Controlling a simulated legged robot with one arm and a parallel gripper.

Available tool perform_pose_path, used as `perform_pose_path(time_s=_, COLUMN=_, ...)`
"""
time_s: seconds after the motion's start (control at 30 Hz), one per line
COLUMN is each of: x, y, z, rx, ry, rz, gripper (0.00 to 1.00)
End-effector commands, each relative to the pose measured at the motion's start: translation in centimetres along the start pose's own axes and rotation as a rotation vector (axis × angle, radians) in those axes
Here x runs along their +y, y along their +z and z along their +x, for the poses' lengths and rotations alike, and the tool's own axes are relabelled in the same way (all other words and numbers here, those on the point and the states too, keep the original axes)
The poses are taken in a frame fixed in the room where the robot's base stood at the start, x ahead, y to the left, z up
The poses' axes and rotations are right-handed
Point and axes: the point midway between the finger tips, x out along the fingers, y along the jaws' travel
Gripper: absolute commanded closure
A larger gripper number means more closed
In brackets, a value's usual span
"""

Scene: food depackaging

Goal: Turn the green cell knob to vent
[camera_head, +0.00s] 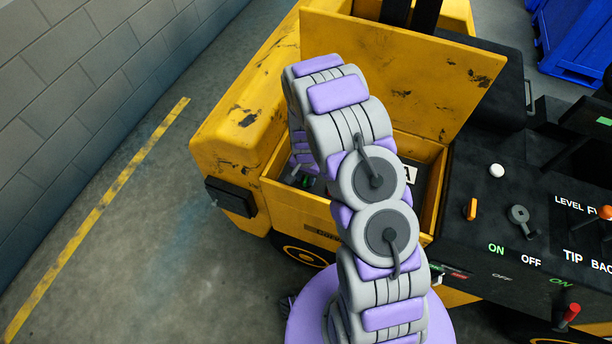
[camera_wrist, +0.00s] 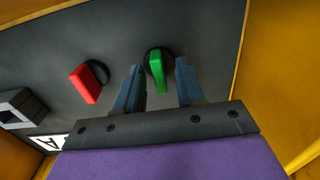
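The green cell knob (camera_wrist: 158,70) sits on a dark panel in the wrist view, its handle pointing down the picture and tilted slightly. My gripper (camera_wrist: 160,78) is open, with one blue-grey finger on each side of the knob. A gap shows on both sides, and neither finger visibly touches it. I cannot tell how deep the fingertips reach. In the head view my arm reaches into the yellow box and hides most of its inside; a small bit of green (camera_head: 306,181) shows beside the arm. No vent mark is readable.
A red knob (camera_wrist: 88,82) is left of the green one, with a grey square part (camera_wrist: 20,108) and a white label (camera_wrist: 52,142) farther left. Yellow box walls (camera_wrist: 262,85) stand close on the right. The box's yellow lid (camera_head: 430,75) stands open behind my arm.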

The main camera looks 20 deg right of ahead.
Motion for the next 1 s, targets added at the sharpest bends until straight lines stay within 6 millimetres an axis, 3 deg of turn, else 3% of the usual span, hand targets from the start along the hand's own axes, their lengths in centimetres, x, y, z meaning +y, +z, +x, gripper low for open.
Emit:
perform_pose_path(time_s=0.17, x=0.00, y=-0.01, z=-0.03, rx=0.000, ry=0.000, rz=0.000, gripper=0.62)
perform_pose_path(time_s=0.57, x=-0.02, y=-0.02, z=-0.05, rx=0.001, ry=0.000, rz=0.000, gripper=1.00)
perform_pose_path(time_s=1.0, x=-0.06, y=-0.05, z=-0.07, rx=0.001, ry=-0.001, rz=-0.024, gripper=1.00)
